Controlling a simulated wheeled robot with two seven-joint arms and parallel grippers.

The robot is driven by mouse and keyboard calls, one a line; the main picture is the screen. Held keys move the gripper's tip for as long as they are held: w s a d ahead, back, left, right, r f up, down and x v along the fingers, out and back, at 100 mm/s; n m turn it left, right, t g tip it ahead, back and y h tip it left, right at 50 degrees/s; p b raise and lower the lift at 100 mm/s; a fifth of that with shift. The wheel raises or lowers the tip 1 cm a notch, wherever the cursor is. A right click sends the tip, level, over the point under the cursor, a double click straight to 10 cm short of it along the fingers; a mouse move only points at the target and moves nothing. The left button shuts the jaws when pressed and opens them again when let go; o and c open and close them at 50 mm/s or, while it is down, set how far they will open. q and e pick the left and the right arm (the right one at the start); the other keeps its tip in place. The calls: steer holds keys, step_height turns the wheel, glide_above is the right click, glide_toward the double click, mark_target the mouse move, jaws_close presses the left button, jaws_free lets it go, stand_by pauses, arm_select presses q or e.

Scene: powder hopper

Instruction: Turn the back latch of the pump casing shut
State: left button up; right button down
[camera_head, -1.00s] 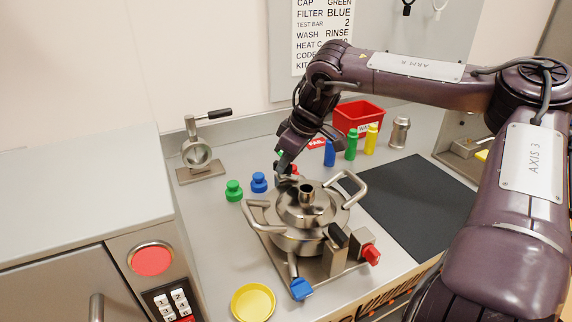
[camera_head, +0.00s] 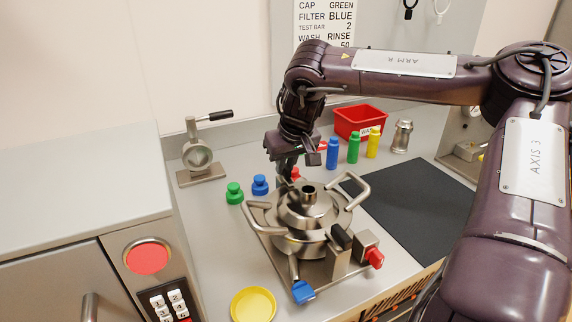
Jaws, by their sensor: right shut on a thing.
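The steel pump casing (camera_head: 309,215) stands on its base plate on the counter, with its domed lid, central spout and two looped handles. A blue-tipped latch (camera_head: 303,291) sticks out at its front and a red knob (camera_head: 374,258) at its right. The back latch is mostly hidden behind the lid and my gripper. My right gripper (camera_head: 287,174) points down at the casing's back edge, shut on the back latch; the fingertips are partly hidden. A small red piece (camera_head: 295,174) shows just right of the fingers. My left gripper is not in view.
Green (camera_head: 234,193) and blue (camera_head: 260,185) knobbed pieces stand left of the casing. Blue, green and yellow bottles (camera_head: 372,143), a red bin (camera_head: 360,121) and a steel canister (camera_head: 401,136) stand behind. A black mat (camera_head: 420,210) lies right; a yellow dish (camera_head: 253,304) is in front.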

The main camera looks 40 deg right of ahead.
mark_target(291, 183)
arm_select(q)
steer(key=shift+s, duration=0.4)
arm_select(e)
steer(key=c, duration=1.4)
jaws_free()
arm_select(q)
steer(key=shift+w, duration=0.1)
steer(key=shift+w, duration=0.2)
arm_select(e)
steer(key=shift+r, duration=0.4)
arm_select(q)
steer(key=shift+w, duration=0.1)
arm_select(e)
steer(key=v, duration=0.7)
steer(key=shift+s, duration=0.15)
